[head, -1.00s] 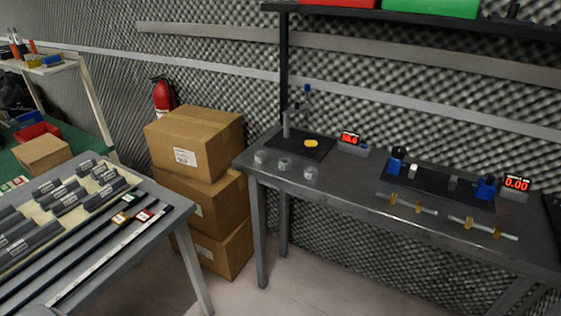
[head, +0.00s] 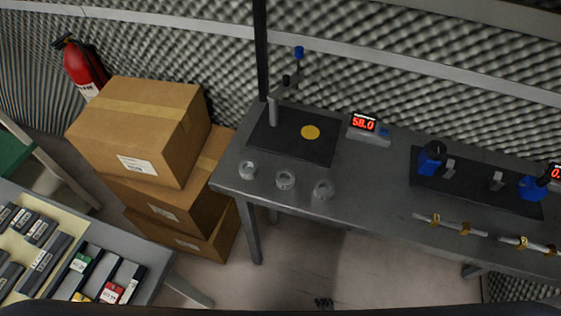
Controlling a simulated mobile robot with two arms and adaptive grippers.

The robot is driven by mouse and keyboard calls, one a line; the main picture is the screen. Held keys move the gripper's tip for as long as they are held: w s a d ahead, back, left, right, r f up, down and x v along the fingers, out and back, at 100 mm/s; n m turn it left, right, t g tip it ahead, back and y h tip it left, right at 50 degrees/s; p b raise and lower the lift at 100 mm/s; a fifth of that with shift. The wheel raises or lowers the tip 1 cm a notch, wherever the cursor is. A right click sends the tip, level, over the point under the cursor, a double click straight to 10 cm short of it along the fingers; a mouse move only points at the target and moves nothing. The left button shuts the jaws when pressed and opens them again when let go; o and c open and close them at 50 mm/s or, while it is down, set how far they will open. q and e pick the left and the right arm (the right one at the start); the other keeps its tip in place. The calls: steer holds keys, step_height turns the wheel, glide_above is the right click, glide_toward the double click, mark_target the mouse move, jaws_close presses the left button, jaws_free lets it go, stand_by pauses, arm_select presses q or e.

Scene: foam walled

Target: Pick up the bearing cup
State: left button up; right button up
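Three small round grey metal cups stand in a row near the front left edge of the grey workbench (head: 365,205). They are the left cup (head: 248,170), the middle cup (head: 285,180) and the right cup (head: 323,189). They look alike, and I cannot tell which one the task means by the bearing cup. They stand apart from each other, and nothing touches them. Neither of my grippers shows in the head view.
Behind the cups is a black plate (head: 265,145) with a yellow disc (head: 310,132) and a stand. A display (head: 364,124) reads 58.0. Blue fixtures (head: 431,157) and rods (head: 440,222) lie right. Stacked cardboard boxes (head: 150,125) stand left. Floor before the bench looks mostly clear.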

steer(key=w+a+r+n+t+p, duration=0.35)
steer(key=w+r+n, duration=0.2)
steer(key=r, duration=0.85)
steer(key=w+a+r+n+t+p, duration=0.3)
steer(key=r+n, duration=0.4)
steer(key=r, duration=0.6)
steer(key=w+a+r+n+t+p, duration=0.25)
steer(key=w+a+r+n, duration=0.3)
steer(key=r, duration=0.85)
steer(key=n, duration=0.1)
glide_toward(285, 173)
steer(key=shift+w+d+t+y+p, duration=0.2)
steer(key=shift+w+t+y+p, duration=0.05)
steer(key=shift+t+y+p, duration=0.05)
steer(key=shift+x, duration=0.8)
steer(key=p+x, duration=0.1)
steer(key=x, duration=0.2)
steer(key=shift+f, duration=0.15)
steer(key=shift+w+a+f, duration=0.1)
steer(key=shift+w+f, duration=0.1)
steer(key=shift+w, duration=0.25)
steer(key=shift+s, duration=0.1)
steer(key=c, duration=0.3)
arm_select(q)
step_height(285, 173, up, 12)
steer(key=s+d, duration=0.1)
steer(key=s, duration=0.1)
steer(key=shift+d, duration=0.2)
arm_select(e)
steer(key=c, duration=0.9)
